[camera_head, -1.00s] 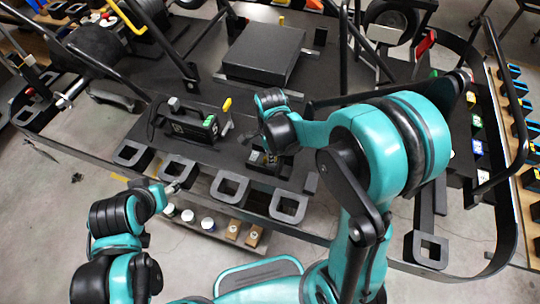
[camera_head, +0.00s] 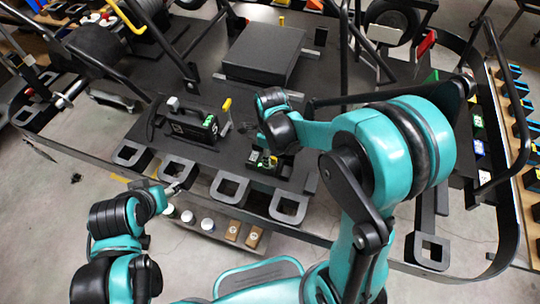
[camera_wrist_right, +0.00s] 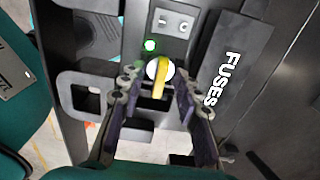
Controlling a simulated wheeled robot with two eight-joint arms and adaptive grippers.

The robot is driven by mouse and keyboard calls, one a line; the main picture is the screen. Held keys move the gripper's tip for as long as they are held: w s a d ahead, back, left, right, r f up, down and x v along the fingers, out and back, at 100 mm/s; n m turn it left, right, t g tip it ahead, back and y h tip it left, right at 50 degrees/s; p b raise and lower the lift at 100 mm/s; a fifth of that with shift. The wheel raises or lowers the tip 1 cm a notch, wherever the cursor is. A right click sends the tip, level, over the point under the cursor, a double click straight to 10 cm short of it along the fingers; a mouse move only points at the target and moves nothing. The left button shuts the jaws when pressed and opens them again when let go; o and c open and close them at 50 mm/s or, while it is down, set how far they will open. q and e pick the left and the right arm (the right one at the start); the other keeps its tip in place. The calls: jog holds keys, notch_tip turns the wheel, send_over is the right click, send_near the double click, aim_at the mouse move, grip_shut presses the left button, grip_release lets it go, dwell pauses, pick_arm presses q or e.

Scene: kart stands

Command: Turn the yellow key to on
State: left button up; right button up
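The yellow key (camera_wrist_right: 160,76) sits in a round white switch on a dark panel, in the middle of the right wrist view. Its handle points down in that view. A green lamp (camera_wrist_right: 151,45) glows just above it. My right gripper (camera_wrist_right: 157,92) has its two fingers spread on either side of the key, with gaps visible, so it looks open around it. In the head view my right gripper (camera_head: 266,160) is over the small panel at the front of the dark deck, and hides most of it. My left gripper (camera_head: 175,187) is small, near the front edge.
A black box with a yellow-tipped lever (camera_head: 227,104) stands left of my right gripper. Square frame loops (camera_head: 229,187) line the front edge.

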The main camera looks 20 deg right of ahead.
jog(key=shift+r, duration=0.1)
notch_tip(320, 180, up, 12)
jog(key=s+d+f+n+t+b, duration=0.1)
jog(key=s+n, duration=0.4)
jog(key=n, duration=0.7)
jog(key=s+d+n+t+b, duration=0.1)
jog(key=s+d+n+t, duration=0.2)
jog(key=n, duration=0.9)
jog(key=s+t, duration=0.2)
jog(key=t, duration=0.1)
jog(key=shift+s+d+f+n, duration=0.25)
jog(key=shift+d+f+n, duration=0.1)
jog(key=shift+n, duration=0.05)
